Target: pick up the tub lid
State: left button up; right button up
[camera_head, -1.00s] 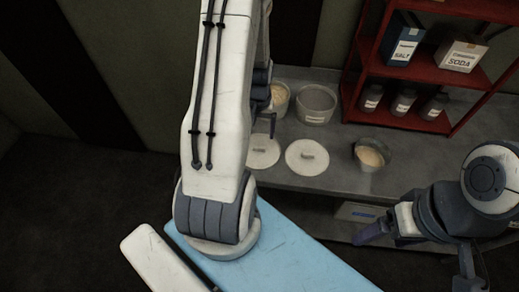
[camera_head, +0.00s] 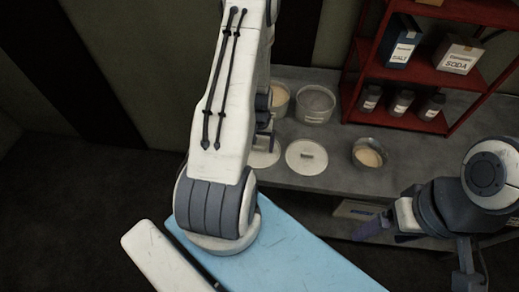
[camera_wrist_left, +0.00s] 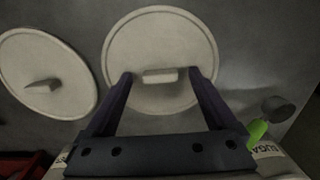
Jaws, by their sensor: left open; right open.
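Two round pale lids with bar handles lie flat on the grey counter. The left lid (camera_head: 262,158) is partly hidden by my left arm in the head view; in the left wrist view this lid (camera_wrist_left: 160,35) lies in front of my left gripper (camera_wrist_left: 161,74). The gripper is open, one finger to each side of the lid's handle (camera_wrist_left: 160,76), with nothing held. The second lid (camera_head: 307,157) lies to its right in the head view and shows at the left in the wrist view (camera_wrist_left: 45,72). My right gripper (camera_head: 372,229) is open and empty, off the counter's front.
Two tubs stand behind the lids; the right tub (camera_head: 315,104) is plainer to see. A red shelf (camera_head: 437,62) holds boxes and jars. A green-handled item (camera_wrist_left: 257,131) lies near the tubs.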

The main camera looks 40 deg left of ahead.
pick_arm(q)
jog(key=c, duration=1.4)
jog(key=shift+r, duration=0.1)
